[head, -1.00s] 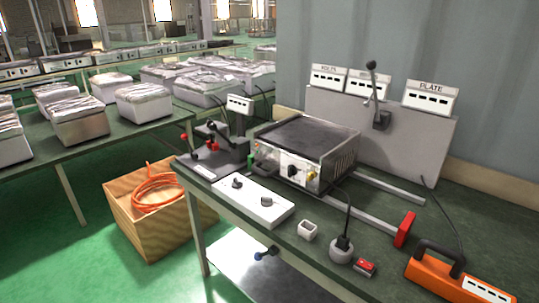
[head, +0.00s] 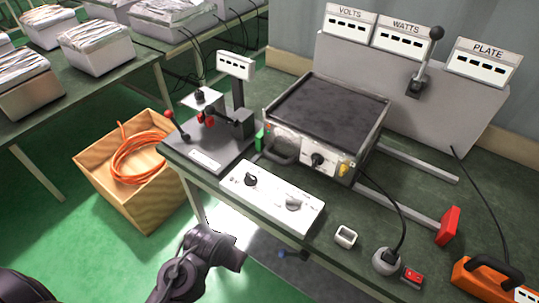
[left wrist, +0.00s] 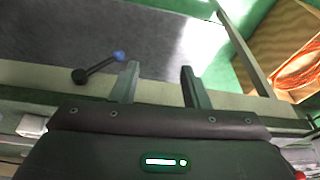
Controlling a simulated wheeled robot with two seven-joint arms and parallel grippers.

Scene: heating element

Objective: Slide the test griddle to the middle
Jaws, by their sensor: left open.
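The test griddle (head: 330,110) is a boxy metal unit with a dark flat top plate. It has a front handle, a black knob and a yellow fitting. It sits on two metal rails at the left part of their visible run, which extends to a red end stop (head: 448,226) at lower right. My left arm shows at the bottom of the head view, well in front of and below the griddle. In the left wrist view my left gripper (left wrist: 160,84) is open and empty, its two fingers spread over the bench edge area. My right gripper is not in view.
A white control box (head: 272,198) with two knobs lies along the bench front. A lever stand (head: 210,140) is left of the griddle. A white socket (head: 387,261) with a cable, a red switch (head: 411,276) and an orange-handled device (head: 490,275) are at right. A wooden crate (head: 140,190) stands below.

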